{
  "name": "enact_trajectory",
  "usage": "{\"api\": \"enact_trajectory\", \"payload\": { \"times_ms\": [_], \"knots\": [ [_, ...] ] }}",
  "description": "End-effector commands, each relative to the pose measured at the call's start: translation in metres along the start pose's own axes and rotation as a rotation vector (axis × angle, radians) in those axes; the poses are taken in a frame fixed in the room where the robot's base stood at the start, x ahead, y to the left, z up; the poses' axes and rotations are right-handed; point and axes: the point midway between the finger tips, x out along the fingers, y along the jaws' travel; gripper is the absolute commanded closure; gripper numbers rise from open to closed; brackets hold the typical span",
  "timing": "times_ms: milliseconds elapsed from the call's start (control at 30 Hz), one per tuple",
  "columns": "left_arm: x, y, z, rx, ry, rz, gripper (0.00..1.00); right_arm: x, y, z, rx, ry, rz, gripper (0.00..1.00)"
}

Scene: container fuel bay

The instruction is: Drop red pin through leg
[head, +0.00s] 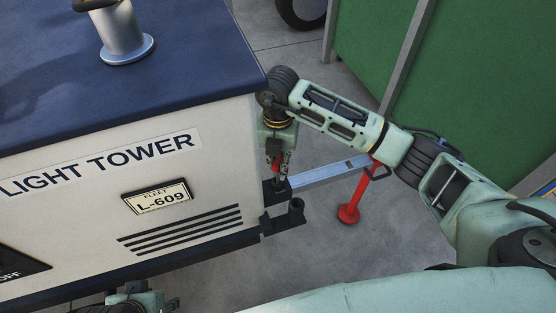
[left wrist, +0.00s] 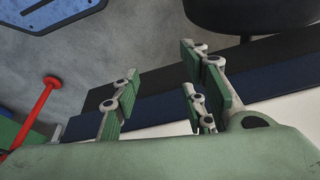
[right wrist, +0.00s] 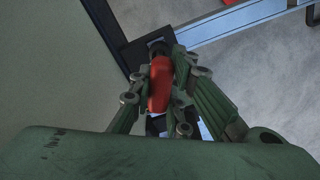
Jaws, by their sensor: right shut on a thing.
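My right gripper (head: 277,160) is at the near right corner of the light tower, pointing down just above the dark bracket (head: 277,189) of the leg. It is shut on the red pin (head: 274,163). In the right wrist view the red pin (right wrist: 160,82) stands between the fingers, its far end close to the dark bracket. Whether the tip is in the hole is hidden. The silver leg (head: 328,172) runs right from the bracket to a red jack (head: 350,213). My left gripper (left wrist: 160,88) is open and empty beside the tower's lower edge.
The white and navy light tower (head: 130,175) fills the left. A small dark cup-like holder (head: 296,207) sits beside the bracket. A green container (head: 470,80) stands at the back right. Bare concrete floor (head: 320,240) lies around the jack.

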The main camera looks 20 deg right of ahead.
Motion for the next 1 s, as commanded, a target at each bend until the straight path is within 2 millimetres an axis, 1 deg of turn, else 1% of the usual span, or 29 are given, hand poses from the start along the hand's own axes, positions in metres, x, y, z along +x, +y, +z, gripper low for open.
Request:
{"api": "enact_trajectory", "payload": {
  "times_ms": [600,1000],
  "knots": [
    [-0.019,-0.001,-0.004,-0.002,0.022,-0.002,0.6,0.008,0.0,0.0,0.0,0.0,0.0,1.0],
    [-0.018,-0.001,-0.003,-0.002,0.017,-0.003,0.6,0.009,0.0,0.0,0.0,0.0,0.0,1.0]
  ]
}}
